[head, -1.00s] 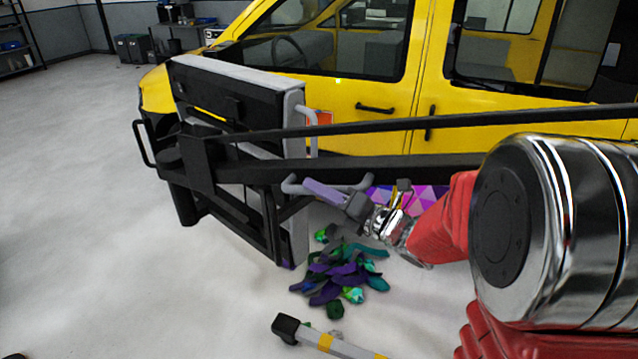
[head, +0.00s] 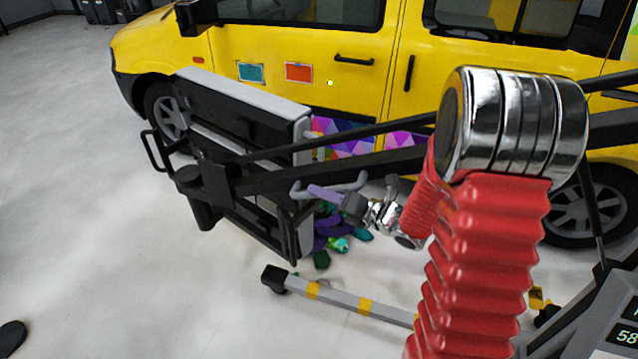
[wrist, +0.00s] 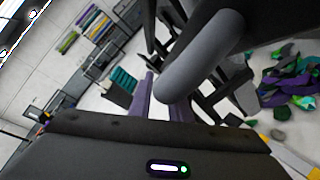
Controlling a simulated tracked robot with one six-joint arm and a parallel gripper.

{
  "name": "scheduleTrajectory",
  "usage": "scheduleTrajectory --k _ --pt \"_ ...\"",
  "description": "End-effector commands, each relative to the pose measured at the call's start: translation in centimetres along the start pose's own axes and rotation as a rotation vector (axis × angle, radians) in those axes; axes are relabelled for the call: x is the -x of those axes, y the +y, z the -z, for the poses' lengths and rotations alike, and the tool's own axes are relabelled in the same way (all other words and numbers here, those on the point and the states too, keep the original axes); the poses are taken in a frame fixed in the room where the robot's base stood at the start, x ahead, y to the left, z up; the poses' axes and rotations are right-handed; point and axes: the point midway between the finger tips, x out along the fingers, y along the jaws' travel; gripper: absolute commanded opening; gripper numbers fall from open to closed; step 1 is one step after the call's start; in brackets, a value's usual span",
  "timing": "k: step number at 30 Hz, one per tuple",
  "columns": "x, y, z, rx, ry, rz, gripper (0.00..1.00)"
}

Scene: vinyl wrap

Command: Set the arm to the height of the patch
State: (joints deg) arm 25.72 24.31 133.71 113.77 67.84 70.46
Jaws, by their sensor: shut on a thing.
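The boom arm (head: 390,163) is a black bar running from the right to a flat black-and-grey panel head (head: 245,105). A grey bent handle (head: 356,186) sticks out from the panel. My gripper (head: 322,193) has lavender fingers and is shut on this handle. In the wrist view the fingers (wrist: 160,108) reach to the grey bar (wrist: 205,55), which hides part of the grip. On the yellow van are a teal patch (head: 251,72) and an orange-red patch (head: 299,72), just above the panel in the head view. Which patch is meant cannot be told.
Purple-patterned vinyl (head: 345,140) covers the lower doors, partly behind the boom. A pile of purple and green scraps (head: 335,242) lies on the floor. A grey stand leg with yellow bands (head: 340,300) crosses the floor. A display (head: 627,337) sits lower right.

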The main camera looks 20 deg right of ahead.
Motion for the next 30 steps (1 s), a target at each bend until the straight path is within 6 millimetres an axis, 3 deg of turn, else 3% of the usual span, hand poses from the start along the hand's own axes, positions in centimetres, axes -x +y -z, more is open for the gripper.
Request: scheduleTrajectory --k 8,9,16,30 --pt "0.0 0.1 -0.6 0.006 -0.011 -0.004 0.0" --pt "0.0 0.1 -0.6 0.006 -0.011 -0.004 0.19" --pt "0.0 0.1 -0.3 0.004 -0.007 -0.004 0.35" --pt "1.1 0.1 -0.3 0.002 -0.006 -0.003 0.36"
